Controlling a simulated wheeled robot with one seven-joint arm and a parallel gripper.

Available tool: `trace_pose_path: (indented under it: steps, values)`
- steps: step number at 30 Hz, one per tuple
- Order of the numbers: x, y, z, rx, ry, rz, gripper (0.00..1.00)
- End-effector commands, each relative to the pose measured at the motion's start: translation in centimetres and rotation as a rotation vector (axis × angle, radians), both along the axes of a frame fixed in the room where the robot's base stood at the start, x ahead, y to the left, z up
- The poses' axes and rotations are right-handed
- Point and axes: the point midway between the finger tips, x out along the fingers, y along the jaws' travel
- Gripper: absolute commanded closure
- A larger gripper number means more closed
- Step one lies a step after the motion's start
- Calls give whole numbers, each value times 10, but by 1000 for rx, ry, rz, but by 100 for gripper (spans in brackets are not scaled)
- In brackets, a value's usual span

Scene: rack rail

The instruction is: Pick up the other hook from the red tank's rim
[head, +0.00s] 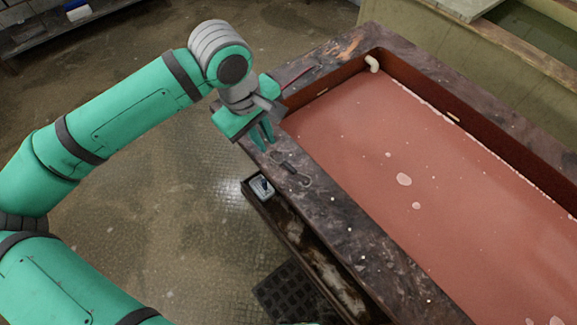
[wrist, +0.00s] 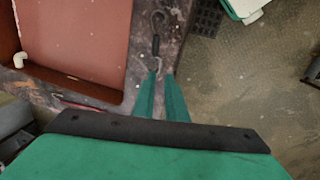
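The red tank (head: 344,203) is filled with pinkish-red liquid and has a wide, dark, stained rim. A dark metal hook (head: 289,167) lies on the rim's near-left part. In the wrist view the hook (wrist: 156,43) has a black middle and curved ends, lying lengthwise ahead of the fingers. My gripper (head: 264,142) is over the rim's left corner, just short of the hook. In the wrist view my gripper (wrist: 162,74) has its two green fingers apart with nothing between them. The left fingertip overlaps the hook's near end in the picture; I cannot tell whether they touch.
A thin red rod (head: 298,76) lies on the rim behind my gripper. A white pipe end (head: 372,63) sticks out at the tank's far corner. A small pale box (head: 262,188) sits on a lower ledge beside the tank. A black grate (head: 286,294) lies below. Open floor is at left.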

Motion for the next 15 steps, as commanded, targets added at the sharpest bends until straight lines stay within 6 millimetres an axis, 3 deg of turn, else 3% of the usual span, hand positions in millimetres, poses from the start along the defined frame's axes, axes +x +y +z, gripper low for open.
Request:
trace_pose_path:
  steps: [10, 15]
  values:
    - [6, -2, -43, 14, 1, 1, 88]
    - [8, -4, -54, 13, 0, 1, 88]
